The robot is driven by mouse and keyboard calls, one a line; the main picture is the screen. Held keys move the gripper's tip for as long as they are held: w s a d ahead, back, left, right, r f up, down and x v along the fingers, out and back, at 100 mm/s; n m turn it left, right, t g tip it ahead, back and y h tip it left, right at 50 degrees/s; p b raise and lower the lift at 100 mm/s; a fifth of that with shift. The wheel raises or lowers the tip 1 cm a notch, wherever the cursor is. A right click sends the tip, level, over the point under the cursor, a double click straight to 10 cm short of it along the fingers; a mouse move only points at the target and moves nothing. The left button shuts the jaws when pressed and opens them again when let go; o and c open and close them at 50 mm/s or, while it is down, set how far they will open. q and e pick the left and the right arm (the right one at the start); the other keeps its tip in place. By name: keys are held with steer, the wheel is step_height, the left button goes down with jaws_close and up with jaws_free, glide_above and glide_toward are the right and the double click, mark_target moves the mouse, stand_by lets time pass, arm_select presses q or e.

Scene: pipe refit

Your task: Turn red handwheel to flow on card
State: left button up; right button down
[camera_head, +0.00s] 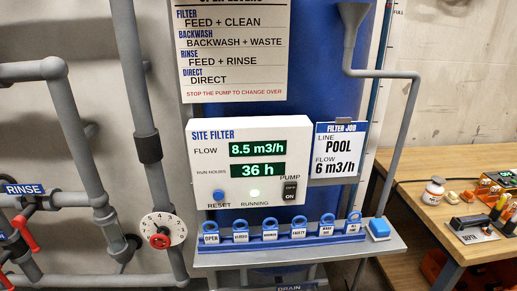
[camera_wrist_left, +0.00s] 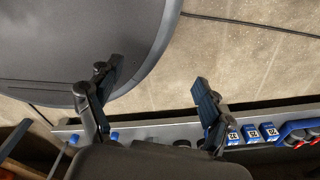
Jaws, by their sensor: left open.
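The red handwheel (camera_head: 159,241) sits at the middle of a white numbered dial (camera_head: 161,228) on the grey pipework, low and left of centre in the head view. The filter job card (camera_head: 336,150) reads line POOL, flow 6 m3/h. The site filter panel (camera_head: 211,163) shows flow 8.5 m3/h on its green display (camera_head: 257,149). My left gripper (camera_wrist_left: 156,79) is open and empty in the left wrist view, its fingers well apart. The handwheel does not show in that view. Neither gripper shows in the head view.
A grey ledge (camera_head: 215,260) below the panel carries a row of blue tags (camera_head: 269,230). Grey pipes (camera_head: 80,128) with red lever handles (camera_head: 26,233) stand at the left. A wooden bench (camera_head: 415,190) with tools is at the right. A large grey rounded body (camera_wrist_left: 60,40) fills the wrist view's upper left.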

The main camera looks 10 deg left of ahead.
mark_target(159, 245)
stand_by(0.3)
arm_select(q)
steer(key=w+a+r+t, duration=0.1)
steer(key=w+r+t, duration=0.2)
steer(key=w+r, duration=0.5)
steer(key=w+a+r+t+y+b, duration=0.1)
steer(key=w+r+t, duration=0.2)
steer(key=w, duration=0.9)
steer(key=w+a+r+t, duration=0.1)
steer(key=w+r+t, duration=0.2)
steer(key=w+r, duration=0.5)
steer(key=w+a+r+t+y, duration=0.1)
steer(key=w+a+r+t, duration=0.2)
steer(key=r, duration=0.7)
steer(key=w+a+r+t+y+b, duration=0.1)
steer(key=w+a+r+t, duration=0.15)
steer(key=w+r, duration=0.45)
steer(key=w+a+r+t+y, duration=0.15)
steer(key=a+r, duration=0.25)
steer(key=r, duration=0.8)
steer(key=shift+m, duration=0.3)
steer(key=x, duration=1.3)
steer(key=shift+w+d, duration=0.3)
steer(key=shift+w, duration=0.1)
steer(key=c, duration=1.1)
